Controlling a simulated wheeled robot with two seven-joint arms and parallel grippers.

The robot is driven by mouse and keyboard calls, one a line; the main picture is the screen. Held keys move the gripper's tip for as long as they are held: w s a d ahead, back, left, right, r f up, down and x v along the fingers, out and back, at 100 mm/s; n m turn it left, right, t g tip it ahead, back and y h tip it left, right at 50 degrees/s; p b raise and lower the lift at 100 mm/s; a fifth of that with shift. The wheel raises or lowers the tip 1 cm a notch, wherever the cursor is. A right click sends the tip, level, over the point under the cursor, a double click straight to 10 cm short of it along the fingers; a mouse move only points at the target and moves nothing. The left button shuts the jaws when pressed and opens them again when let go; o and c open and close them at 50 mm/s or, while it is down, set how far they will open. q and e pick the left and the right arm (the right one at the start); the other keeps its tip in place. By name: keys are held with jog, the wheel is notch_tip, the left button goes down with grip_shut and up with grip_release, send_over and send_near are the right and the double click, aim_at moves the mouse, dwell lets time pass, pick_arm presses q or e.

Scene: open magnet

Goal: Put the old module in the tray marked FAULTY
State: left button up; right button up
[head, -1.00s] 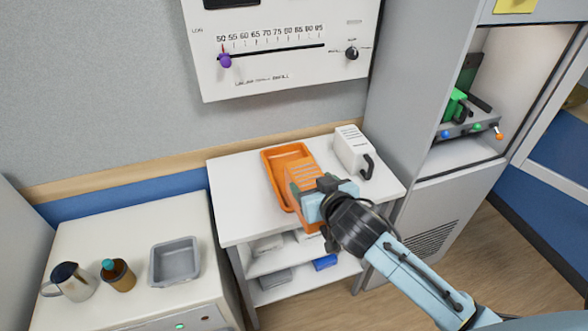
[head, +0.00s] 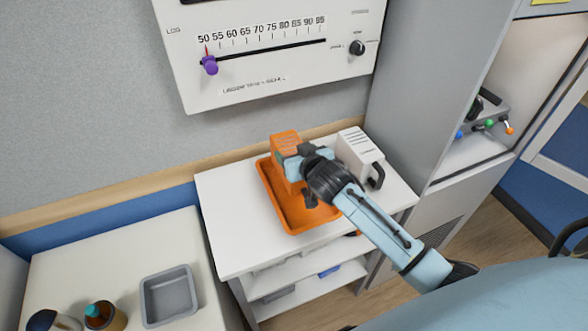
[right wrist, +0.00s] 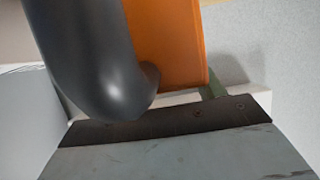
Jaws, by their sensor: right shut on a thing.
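My right gripper (head: 308,158) is shut on an orange module (head: 286,145) and holds it at the far end of an orange tray (head: 300,222) on the white table. The module's orange body also shows in the right wrist view (right wrist: 165,45), with its dark handle (right wrist: 90,55) in front. I cannot tell whether the module touches the tray floor. No FAULTY marking can be read on the tray. The left gripper is not in view.
A white module (head: 357,150) with a dark handle stands right of the tray. A grey bin (head: 168,296) and a bottle (head: 103,316) stand on the left cabinet. An open bay with coloured knobs (head: 489,124) is at the right. The table (head: 228,215) is clear left of the tray.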

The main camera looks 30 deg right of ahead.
jog(key=shift+f, duration=0.8)
notch_tip(320, 180, down, 3)
jog(key=shift+f+b, duration=0.1)
jog(key=shift+b, duration=0.2)
jog(key=shift+w+f, duration=0.1)
jog(key=shift+f, duration=0.15)
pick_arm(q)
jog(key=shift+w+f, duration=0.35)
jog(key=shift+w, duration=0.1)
pick_arm(e)
jog(key=o, duration=1.7)
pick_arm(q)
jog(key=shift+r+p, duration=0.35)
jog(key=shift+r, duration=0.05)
pick_arm(e)
jog(key=v, duration=1.2)
